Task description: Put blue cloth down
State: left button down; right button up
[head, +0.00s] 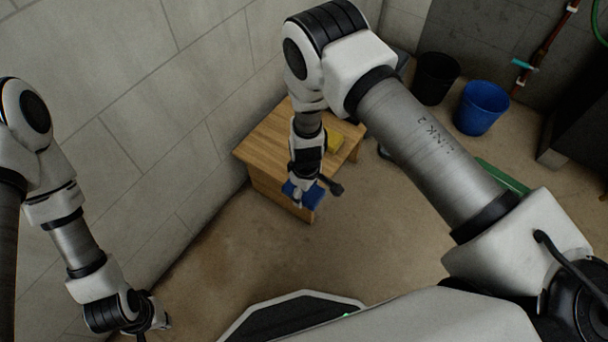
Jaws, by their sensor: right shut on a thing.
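The blue cloth (315,197) hangs in my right gripper (302,188), which is shut on it. In the head view the cloth overlaps the near corner of a small wooden table (265,145). I cannot tell whether it touches the table or hangs in front of it. The gripper hides part of the cloth. My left gripper (152,322) is low at the bottom left, away from the table, and its fingers are too unclear to tell open from shut.
A yellow item (334,139) lies on the table, partly behind my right arm. A black bucket (435,78) and a blue bucket (481,107) stand at the back right. The table stands by the block wall (120,120). Floor in front of it is clear.

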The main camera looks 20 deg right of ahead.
jog(key=w+b, duration=0.2)
jog(key=b, duration=0.1)
jog(key=w+d+f+b, duration=0.1)
jog(key=w+b, duration=0.1)
jog(key=b, duration=0.1)
jog(key=w+d+f+b, duration=0.1)
jog(key=w+b, duration=0.1)
jog(key=b, duration=0.1)
jog(key=shift+w, duration=0.3)
jog(key=w+b, duration=0.2)
jog(key=w+d+b, duration=0.1)
jog(key=w+b, duration=0.1)
jog(key=shift+w+d+r, duration=0.1)
jog(key=shift+w+r, duration=0.1)
jog(key=shift+w, duration=0.15)
notch_tip(320, 180, down, 3)
jog(key=b, duration=0.4)
jog(key=shift+f, duration=0.2)
jog(key=shift+r, duration=0.3)
jog(key=o, duration=1.3)
jog(key=shift+f, duration=0.2)
jog(key=shift+r, duration=0.1)
